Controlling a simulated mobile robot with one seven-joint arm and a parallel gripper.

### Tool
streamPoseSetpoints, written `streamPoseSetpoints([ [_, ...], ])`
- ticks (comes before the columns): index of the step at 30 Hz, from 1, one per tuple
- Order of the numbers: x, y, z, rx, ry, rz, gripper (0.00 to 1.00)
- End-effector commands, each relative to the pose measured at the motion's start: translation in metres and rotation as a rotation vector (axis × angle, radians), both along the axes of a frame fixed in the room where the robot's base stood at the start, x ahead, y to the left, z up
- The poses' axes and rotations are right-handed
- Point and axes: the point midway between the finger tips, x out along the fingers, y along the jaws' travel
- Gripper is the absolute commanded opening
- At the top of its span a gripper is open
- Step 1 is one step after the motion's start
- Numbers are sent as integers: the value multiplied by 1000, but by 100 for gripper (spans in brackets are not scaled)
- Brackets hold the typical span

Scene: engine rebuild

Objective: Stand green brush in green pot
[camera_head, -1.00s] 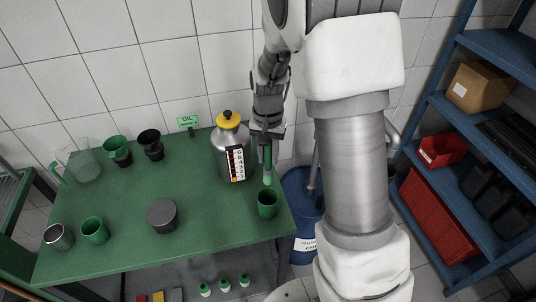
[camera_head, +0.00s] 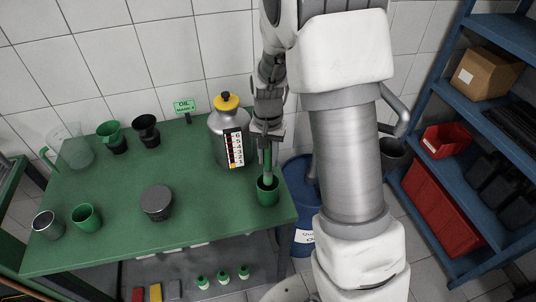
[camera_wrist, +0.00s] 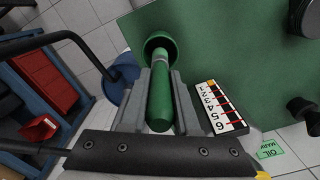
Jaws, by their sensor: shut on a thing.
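The green brush (camera_head: 266,160) hangs upright from my gripper (camera_head: 267,140), which is shut on its handle. Its lower end is at the mouth of the green pot (camera_head: 268,191) and appears to be inside the rim. The pot stands upright at the right edge of the green table. In the wrist view the brush handle (camera_wrist: 160,100) lies between the two fingers of my gripper (camera_wrist: 158,105), and its far end meets the pot (camera_wrist: 160,44). The pot's inside and the brush tip are mostly hidden.
A silver bottle with a yellow cap (camera_head: 230,130) stands close left of my gripper. A green mug (camera_head: 87,218), a metal cup (camera_head: 47,225), a grey round tin (camera_head: 157,202) and a clear jug (camera_head: 72,147) stand farther left. A blue drum (camera_head: 300,190) stands beyond the table's right edge.

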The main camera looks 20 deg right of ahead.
Motion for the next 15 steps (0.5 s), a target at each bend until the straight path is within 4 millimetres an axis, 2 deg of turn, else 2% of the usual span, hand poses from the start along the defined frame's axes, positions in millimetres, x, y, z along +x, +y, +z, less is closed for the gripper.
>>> streamPoseSetpoints([
  [1, 0, 0, -8, 0, 1, 0, 0],
  [15, 0, 0, -42, 0, -1, 0, 0],
])
